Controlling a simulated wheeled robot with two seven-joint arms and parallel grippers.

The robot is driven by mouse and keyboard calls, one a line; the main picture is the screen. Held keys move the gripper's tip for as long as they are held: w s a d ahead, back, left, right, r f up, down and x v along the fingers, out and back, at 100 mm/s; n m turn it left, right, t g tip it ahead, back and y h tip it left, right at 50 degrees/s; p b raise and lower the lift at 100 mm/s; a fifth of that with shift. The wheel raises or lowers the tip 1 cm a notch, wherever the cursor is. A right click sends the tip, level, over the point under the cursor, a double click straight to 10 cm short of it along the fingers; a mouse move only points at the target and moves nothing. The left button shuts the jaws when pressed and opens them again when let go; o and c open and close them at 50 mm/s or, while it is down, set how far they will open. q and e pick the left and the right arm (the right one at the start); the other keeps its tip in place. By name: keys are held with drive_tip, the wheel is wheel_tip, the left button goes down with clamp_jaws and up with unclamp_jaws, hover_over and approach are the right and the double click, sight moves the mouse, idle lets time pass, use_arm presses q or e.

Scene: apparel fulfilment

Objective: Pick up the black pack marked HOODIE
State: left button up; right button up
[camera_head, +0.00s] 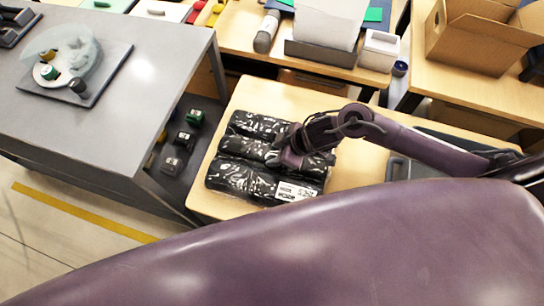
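Several black, shiny plastic-wrapped packs lie side by side on a light wooden table (350,185). The nearest black pack (232,177) has a white printed label (296,192) at its right end; the print is too small to read surely. A middle black pack (243,148) and a far black pack (258,124) lie behind it. My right gripper (283,160) reaches in from the right and is low over the middle and nearest packs. I cannot tell whether it touches them or how its fingers stand. My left gripper is not in view.
A grey table (110,120) with a round clear-covered item stands at the left. A grey tray (398,168) lies right of the packs, partly behind my arm. An open cardboard box (480,40) and a bench with a paper stack (325,25) stand behind. My purple arm fills the foreground.

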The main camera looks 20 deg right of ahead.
drive_tip(key=c, duration=0.5)
drive_tip(key=shift+r, duration=0.1)
drive_tip(key=shift+r, duration=0.1)
